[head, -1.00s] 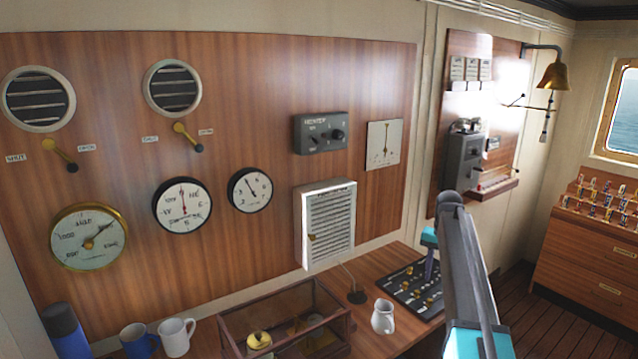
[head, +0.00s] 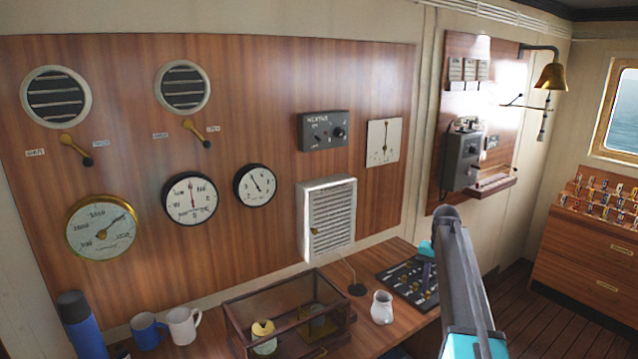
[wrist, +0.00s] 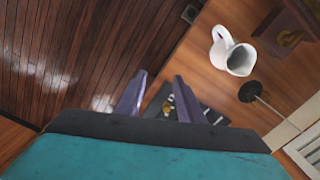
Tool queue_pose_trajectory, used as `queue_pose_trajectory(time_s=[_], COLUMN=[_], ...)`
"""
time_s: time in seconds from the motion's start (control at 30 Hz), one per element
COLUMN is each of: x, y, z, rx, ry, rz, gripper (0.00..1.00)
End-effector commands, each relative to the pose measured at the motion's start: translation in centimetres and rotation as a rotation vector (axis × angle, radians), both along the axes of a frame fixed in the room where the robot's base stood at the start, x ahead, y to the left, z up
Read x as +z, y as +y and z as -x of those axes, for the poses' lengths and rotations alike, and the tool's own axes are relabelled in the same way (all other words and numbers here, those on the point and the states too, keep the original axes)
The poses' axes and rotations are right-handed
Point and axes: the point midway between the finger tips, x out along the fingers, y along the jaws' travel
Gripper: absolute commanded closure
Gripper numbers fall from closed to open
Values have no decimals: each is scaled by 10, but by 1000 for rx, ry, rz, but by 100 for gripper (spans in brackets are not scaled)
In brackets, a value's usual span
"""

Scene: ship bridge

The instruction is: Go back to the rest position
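My gripper (wrist: 158,95) shows in the wrist view with its two purple fingers apart and nothing between them. It points down over the wooden desk's edge, above the dark switch panel (wrist: 212,112). In the head view my arm crosses the right part of the picture. It hides part of the switch panel (head: 402,283), and the gripper's fingers are mostly hidden behind it. The fingers appear clear of the white jug (wrist: 232,52), which stands upright on the desk.
The jug (head: 382,308) stands between the switch panel and a glass-topped case (head: 240,338). Two mugs (head: 184,326) and a blue flask (head: 82,325) are at the left. Open plank floor (wrist: 75,50) lies beside the desk.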

Motion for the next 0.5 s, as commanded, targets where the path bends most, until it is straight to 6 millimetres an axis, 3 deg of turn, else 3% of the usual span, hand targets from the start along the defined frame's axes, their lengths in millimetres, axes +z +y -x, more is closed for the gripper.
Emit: queue_pose_trajectory(time_s=[0.27, 0.5], x=[-54, -125], y=[19, 47], z=[24, 62], rx=[39, 96], ry=[32, 77], rz=[-8, -20], gripper=[66, 66])
